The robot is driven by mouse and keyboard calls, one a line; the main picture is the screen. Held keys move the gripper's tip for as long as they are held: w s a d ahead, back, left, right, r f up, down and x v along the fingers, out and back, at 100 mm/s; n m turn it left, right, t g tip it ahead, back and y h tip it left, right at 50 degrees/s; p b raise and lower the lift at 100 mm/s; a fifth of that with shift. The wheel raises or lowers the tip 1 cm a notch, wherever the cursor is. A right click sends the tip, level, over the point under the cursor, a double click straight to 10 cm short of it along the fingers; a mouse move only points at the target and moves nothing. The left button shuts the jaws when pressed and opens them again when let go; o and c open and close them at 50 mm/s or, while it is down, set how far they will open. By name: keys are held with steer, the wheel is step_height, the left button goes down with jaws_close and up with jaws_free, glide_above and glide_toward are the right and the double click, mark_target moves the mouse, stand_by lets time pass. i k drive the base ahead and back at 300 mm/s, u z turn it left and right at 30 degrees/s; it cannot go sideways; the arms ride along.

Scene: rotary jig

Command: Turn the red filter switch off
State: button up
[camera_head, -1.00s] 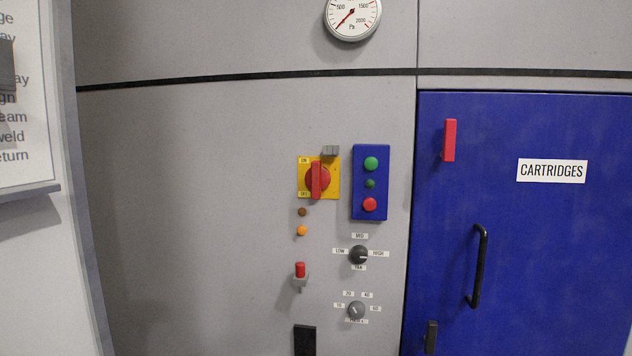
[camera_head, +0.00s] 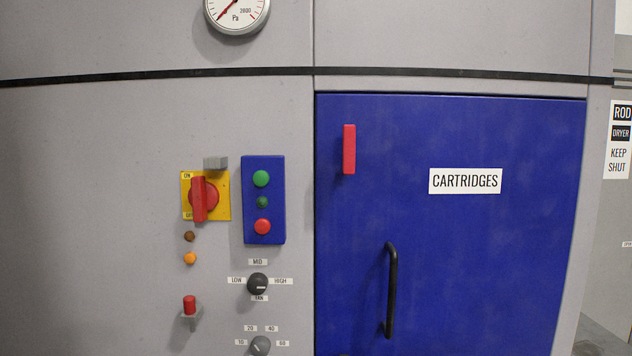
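A red rotary switch (camera_head: 200,198) sits on a yellow plate (camera_head: 224,210) on the grey cabinet front, left of centre. Its red grip bar stands about upright. The plate has an ON label at its upper left and a partly covered label at its lower left, seemingly OFF. A grey block (camera_head: 216,163) sits at the plate's top edge. A smaller red-capped switch (camera_head: 190,304) on a grey base is lower down. No label reading filter is legible, so I cannot confirm which is the filter switch. My gripper is not in view.
A blue button box (camera_head: 264,236) is right of the rotary switch. A brown lamp (camera_head: 190,236), a lit orange lamp (camera_head: 190,258) and two knobs (camera_head: 258,283) (camera_head: 261,345) sit below. The blue door (camera_head: 470,270) has a protruding black handle (camera_head: 392,290) and red latch (camera_head: 349,149).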

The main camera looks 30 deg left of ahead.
mark_target(203, 196)
steer(key=z, duration=0.35)
steer(key=i, duration=0.65)
steer(key=u, duration=1.55)
